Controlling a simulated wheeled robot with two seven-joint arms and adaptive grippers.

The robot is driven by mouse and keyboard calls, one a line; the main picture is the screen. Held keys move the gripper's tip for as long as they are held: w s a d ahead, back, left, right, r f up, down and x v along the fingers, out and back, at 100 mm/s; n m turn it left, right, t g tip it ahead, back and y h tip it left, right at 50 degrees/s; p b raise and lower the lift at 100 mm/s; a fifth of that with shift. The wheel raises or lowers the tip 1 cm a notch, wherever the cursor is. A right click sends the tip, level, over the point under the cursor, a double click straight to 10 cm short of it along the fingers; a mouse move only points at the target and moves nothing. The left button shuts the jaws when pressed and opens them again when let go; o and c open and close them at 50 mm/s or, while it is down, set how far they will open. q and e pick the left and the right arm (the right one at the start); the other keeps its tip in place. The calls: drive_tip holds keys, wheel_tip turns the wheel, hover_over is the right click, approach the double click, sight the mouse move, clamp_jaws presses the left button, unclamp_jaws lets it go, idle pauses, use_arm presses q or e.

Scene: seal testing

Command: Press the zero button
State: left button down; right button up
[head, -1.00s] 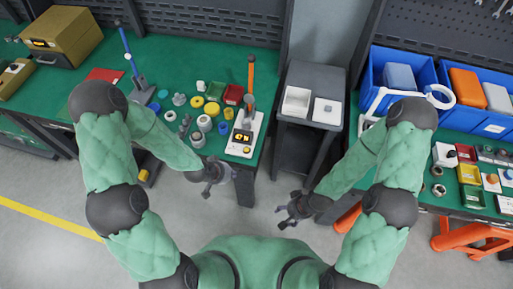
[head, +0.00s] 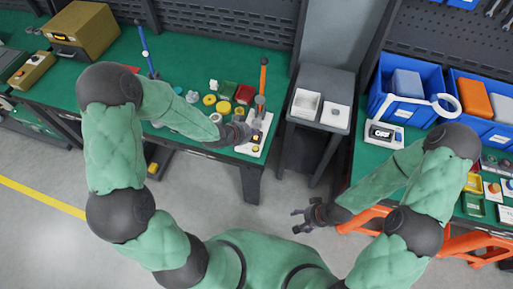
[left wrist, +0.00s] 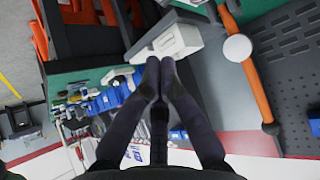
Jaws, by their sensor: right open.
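The test stand has a white base (head: 252,150) and an upright post with an orange top (head: 263,76). It stands at the right front corner of the left green bench. My left gripper (head: 246,130) is over its base and hides part of it, including most of the display. Small yellow spots show on the base beside the gripper; I cannot tell which is the zero button. In the left wrist view the fingertips (left wrist: 160,65) are together with nothing between them, and the orange post (left wrist: 257,90) is to their right. My right gripper (head: 303,222) is open and empty above the floor.
On the right bench are blue bins (head: 405,85) and a white device reading OFF (head: 381,132).

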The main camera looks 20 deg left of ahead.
use_arm(q)
drive_tip(key=b, duration=0.6)
hover_over(254, 149)
wheel_tip(254, 149, down, 8)
drive_tip(key=shift+a+r, duration=0.15)
drive_tip(key=shift+r, duration=0.05)
drive_tip(key=shift+f+b, duration=0.45)
drive_tip(key=shift+f, duration=0.15)
idle(0.7)
drive_tip(key=shift+f+b, duration=0.4)
drive_tip(key=shift+f+b, duration=0.35)
idle(0.6)
drive_tip(key=shift+r+p, duration=0.6)
drive_tip(key=shift+r, duration=0.2)
drive_tip(key=shift+r, duration=0.1)
